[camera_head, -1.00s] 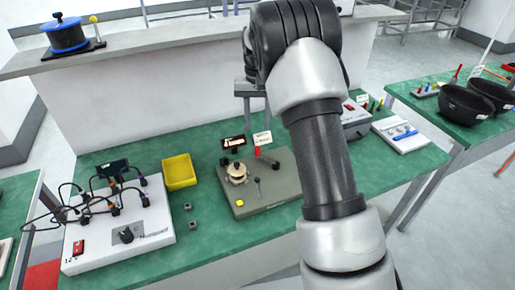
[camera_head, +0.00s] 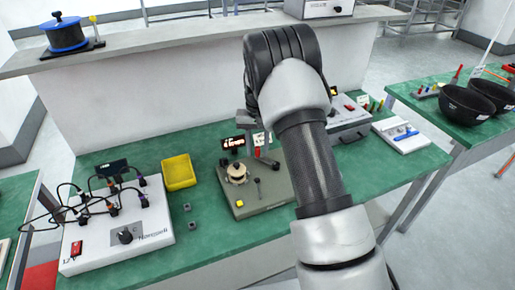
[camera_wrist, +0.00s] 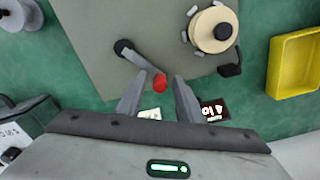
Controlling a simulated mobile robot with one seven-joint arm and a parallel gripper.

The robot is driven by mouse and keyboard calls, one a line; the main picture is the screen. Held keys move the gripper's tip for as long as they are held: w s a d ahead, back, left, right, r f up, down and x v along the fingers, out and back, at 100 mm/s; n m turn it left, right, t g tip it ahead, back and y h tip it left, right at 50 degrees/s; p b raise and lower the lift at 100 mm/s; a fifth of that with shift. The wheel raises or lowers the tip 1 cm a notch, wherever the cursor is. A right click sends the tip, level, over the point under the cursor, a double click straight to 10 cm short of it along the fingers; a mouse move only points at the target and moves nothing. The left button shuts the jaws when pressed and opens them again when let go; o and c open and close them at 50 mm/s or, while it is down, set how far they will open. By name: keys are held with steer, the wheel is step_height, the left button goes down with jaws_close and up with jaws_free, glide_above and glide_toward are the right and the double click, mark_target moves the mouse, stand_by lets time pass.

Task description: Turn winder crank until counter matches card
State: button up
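The winder (camera_head: 266,202) is a grey-green base on the green table, with a cream spool (camera_head: 236,172) on top. In the wrist view its crank arm (camera_wrist: 137,60) runs from a black pivot to a red knob (camera_wrist: 160,85). My gripper (camera_wrist: 158,77) is open, with one finger on each side of the red knob and visible gaps; I cannot tell the height between them. The black counter (camera_head: 233,142) and white card (camera_head: 260,139) stand at the winder's back edge. The counter (camera_wrist: 214,110) and the card (camera_wrist: 149,114) show partly in the wrist view; their figures are too small to read.
A yellow bin (camera_head: 179,172) stands left of the winder, with small grey blocks (camera_head: 188,207) near it. A wired white test box (camera_head: 120,235) is further left. A raised shelf (camera_head: 190,42) runs behind. A grey box (camera_head: 346,118) stands to the right.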

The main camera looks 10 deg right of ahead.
jaws_close()
steer(key=shift+w, duration=0.1)
steer(key=m, duration=0.1)
steer(key=w+d+m, duration=0.1)
steer(key=d+m, duration=0.1)
steer(key=m, duration=0.1)
steer(key=shift+w+d+r+p, duration=0.1)
steer(key=shift+w+p, duration=0.15)
steer(key=shift+p, duration=0.1)
steer(key=d+m, duration=0.1)
steer(key=m, duration=0.1)
steer(key=d+m, duration=0.2)
steer(key=shift+w+m, duration=0.35)
steer(key=shift+m, duration=0.05)
steer(key=d+m, duration=0.1)
steer(key=m, duration=0.1)
steer(key=d+m+p, duration=0.1)
steer(key=m, duration=0.1)
steer(key=shift+s+d, duration=0.2)
steer(key=shift+d, duration=0.15)
steer(key=shift+s+d+m, duration=0.35)
steer(key=shift+d+m, duration=0.25)
steer(key=shift+m, duration=0.6)
steer(key=shift+s+d+m, duration=0.35)
steer(key=shift+d+m, duration=0.25)
steer(key=shift+m, duration=0.6)
